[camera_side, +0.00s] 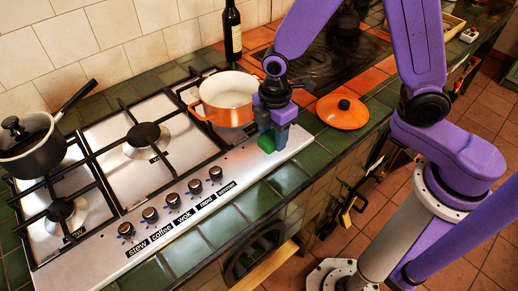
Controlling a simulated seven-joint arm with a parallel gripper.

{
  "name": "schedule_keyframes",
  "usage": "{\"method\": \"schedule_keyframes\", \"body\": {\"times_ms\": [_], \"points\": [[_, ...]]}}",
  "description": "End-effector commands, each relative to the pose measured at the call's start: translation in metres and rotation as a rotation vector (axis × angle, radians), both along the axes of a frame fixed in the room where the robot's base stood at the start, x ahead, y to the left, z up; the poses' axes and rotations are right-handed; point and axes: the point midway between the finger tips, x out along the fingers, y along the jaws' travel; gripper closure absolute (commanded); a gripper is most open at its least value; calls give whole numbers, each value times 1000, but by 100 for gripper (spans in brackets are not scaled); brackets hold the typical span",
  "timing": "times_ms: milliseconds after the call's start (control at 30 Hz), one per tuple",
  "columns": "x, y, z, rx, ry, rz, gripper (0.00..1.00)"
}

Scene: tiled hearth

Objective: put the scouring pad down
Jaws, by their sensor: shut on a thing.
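My gripper (273,137) is shut on the scouring pad (267,142), a small green piece at the fingertips, mostly hidden by the fingers. The gripper points down over the right front corner of the steel hob, near the edge of the green tiled counter. I cannot tell whether the pad touches the surface below.
An orange pot (228,99) stands on the hob just left of my gripper, with its orange lid (342,111) on the tiles to the right. A dark bottle (232,32) stands behind. A black saucepan (32,143) is at far left. Green tiles (232,207) along the front are clear.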

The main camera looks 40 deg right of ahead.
Motion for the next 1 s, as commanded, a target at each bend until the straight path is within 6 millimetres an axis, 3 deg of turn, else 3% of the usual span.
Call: {"method": "schedule_keyframes", "body": {"times_ms": [200,533,767,1000], "points": [[19,9,-27,-1,1,0,78],[33,16,-44,0,0,-1,78],[32,15,-71,-1,2,0,78],[33,16,-74,1,-2,0,78]]}}
